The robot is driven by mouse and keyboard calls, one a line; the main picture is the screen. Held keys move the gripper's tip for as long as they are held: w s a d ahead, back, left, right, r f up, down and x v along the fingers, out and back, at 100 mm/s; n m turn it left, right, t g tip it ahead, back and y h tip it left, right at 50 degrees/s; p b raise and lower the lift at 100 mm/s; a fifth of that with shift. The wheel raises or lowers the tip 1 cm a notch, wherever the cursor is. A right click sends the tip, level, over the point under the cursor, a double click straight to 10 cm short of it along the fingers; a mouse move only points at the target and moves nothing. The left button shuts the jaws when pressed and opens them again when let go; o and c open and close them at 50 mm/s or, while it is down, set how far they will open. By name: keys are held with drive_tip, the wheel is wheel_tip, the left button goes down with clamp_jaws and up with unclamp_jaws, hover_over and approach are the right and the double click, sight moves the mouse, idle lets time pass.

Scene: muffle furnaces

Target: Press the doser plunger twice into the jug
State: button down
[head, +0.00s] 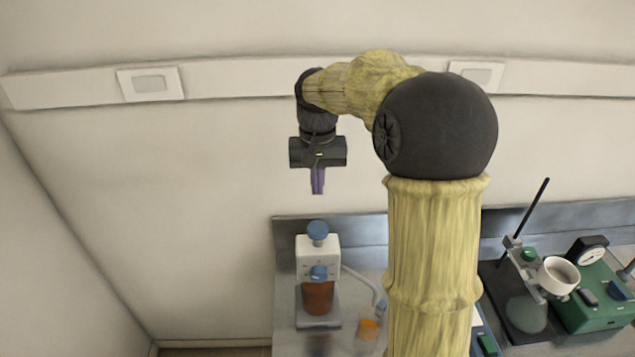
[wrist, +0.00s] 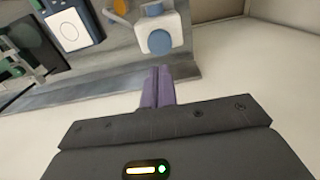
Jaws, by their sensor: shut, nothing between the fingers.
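The doser (head: 317,246) stands upright on the grey bench: a white head on a brown bottle (head: 317,298), with a blue plunger knob (head: 317,230) on top and a blue dial on its front. A pale tube curves from its right side toward a small orange vessel (head: 368,329), possibly the jug, partly cut by my arm. In the wrist view, the doser's white head (wrist: 178,30) and blue plunger knob (wrist: 160,42) show beyond my fingertips. My gripper (head: 318,192) is shut and empty, pointing down above the plunger, clear of it. Its purple fingers (wrist: 158,70) are together.
A stand with a white cup (head: 558,275) and a green device with a dial (head: 597,300) stand at the right. The bench has a raised back edge (head: 375,230) near the wall. Free space surrounds my gripper; my arm hides the bench's middle.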

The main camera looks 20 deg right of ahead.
sight(317, 227)
idle(0.3)
wheel_tip(317, 227, up, 4)
drive_tip(key=m+b, duration=0.3)
drive_tip(key=m, duration=0.6)
drive_tip(key=m+b, duration=0.2)
drive_tip(key=m, duration=0.7)
drive_tip(key=shift+w+f+b, duration=0.15)
drive_tip(key=shift+f+b, duration=0.05)
drive_tip(key=shift+b, duration=0.2)
drive_tip(key=shift+f, duration=0.1)
wheel_tip(317, 227, down, 14)
drive_tip(key=p, duration=0.3)
